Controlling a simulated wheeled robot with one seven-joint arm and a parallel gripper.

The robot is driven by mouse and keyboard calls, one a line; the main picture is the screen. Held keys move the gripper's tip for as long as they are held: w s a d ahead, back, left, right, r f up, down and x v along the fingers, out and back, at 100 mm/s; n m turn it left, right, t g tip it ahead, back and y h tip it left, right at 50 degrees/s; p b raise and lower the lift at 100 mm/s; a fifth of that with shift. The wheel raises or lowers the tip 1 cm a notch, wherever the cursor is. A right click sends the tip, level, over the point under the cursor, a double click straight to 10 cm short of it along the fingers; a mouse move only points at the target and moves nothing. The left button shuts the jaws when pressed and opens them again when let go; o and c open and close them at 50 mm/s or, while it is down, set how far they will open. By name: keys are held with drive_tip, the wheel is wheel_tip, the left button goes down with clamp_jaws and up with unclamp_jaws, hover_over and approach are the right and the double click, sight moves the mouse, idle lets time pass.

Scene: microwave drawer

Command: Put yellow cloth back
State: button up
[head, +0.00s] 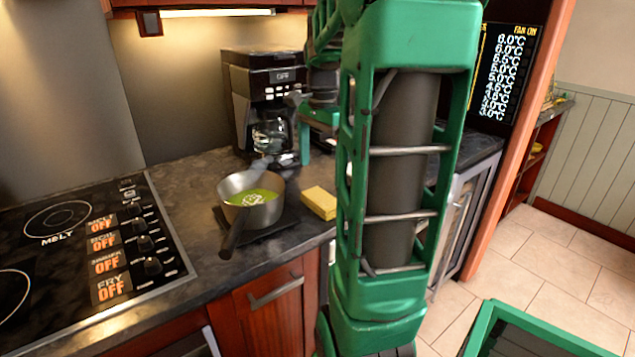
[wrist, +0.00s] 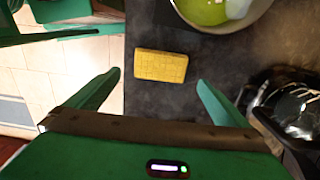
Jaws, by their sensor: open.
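The yellow cloth (head: 319,203) is a small flat block lying on the dark countertop, right of the pot. It also shows in the wrist view (wrist: 161,66), ahead of and between the fingertips. My gripper (wrist: 158,80) is open and empty, with one green finger on each side below the cloth and apart from it. In the head view my arm covers much of the right side, and my gripper (head: 312,125) shows only partly near the coffee maker.
A pot of green soup (head: 252,197) stands on a dark trivet (head: 280,222), handle toward the counter edge. A coffee maker (head: 265,80) with a glass carafe stands behind. A black stove (head: 90,235) is at left.

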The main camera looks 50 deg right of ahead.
drive_tip(key=shift+r, duration=1.35)
